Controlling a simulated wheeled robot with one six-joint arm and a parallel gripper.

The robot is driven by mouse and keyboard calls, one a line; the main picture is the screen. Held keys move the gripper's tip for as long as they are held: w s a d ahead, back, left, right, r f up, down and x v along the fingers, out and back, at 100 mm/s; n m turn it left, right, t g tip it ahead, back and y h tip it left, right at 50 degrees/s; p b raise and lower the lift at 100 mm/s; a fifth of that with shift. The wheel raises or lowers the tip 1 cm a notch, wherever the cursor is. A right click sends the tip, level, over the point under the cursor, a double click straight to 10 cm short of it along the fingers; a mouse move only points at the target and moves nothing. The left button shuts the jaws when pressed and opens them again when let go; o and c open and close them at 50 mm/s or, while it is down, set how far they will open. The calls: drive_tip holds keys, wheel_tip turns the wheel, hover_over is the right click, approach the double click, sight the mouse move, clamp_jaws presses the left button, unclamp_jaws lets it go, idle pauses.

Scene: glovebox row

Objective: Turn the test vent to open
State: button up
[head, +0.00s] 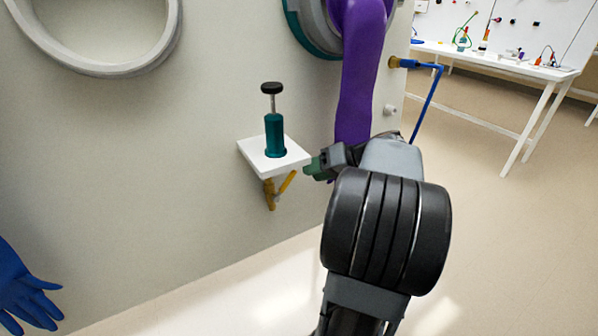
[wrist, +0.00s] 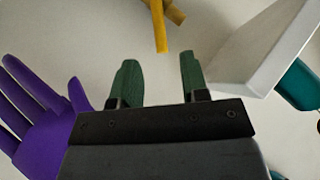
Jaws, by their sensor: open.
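A yellow valve (head: 269,196) with a straight yellow lever (head: 287,182) sits on the panel below a small white shelf; it looks like the test vent. The lever slants up and to the right in the head view. My gripper (head: 313,168) is to the right of the lever, apart from it. In the wrist view, my gripper (wrist: 158,62) is open with nothing between its green fingers. There the lever (wrist: 159,28) points toward the gap, its end near the line of the fingertips. Contact is not visible. Part of the valve body is cut off at the top.
The white shelf (head: 252,153) holds a teal cylinder (head: 275,135) with a black knob, close to my gripper. A purple glove (head: 361,75) hangs behind my arm; its fingers (wrist: 40,115) show left in the wrist view. A blue glove (head: 22,290) is at lower left.

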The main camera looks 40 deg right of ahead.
drive_tip(key=p+v, duration=0.1)
drive_tip(key=v, duration=0.5)
drive_tip(key=shift+c, duration=0.3)
